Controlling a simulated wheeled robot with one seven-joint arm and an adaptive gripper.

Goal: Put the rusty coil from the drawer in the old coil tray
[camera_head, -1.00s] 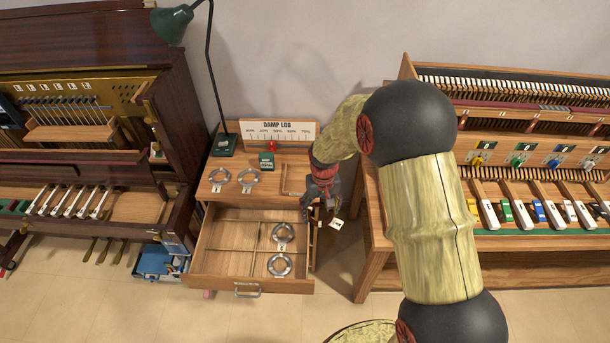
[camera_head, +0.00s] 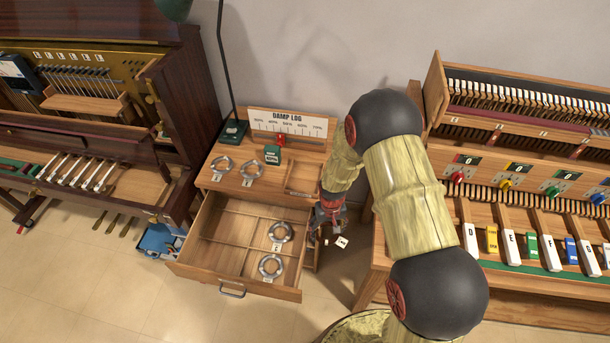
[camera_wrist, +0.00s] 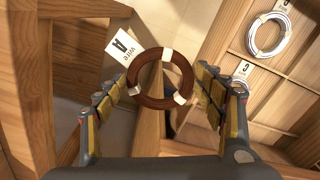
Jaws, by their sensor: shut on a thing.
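The rusty coil (camera_wrist: 189,72) is a red-brown ring with white bands, and it hangs between the fingers of my gripper (camera_wrist: 160,80) in the wrist view. My gripper is shut on the coil. In the head view my gripper (camera_head: 322,218) is just right of the open drawer (camera_head: 198,266), beside the cabinet. The tag (camera_head: 341,242) shows there, but the ring is hidden.
Two silver coils (camera_head: 280,232) lie in the drawer's right compartments. Two more coils (camera_head: 222,164) lie on the cabinet top near a green box (camera_head: 272,154) and lamp base (camera_head: 233,131). A keyboard bench (camera_head: 400,262) stands close on the right, a piano (camera_head: 180,110) left.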

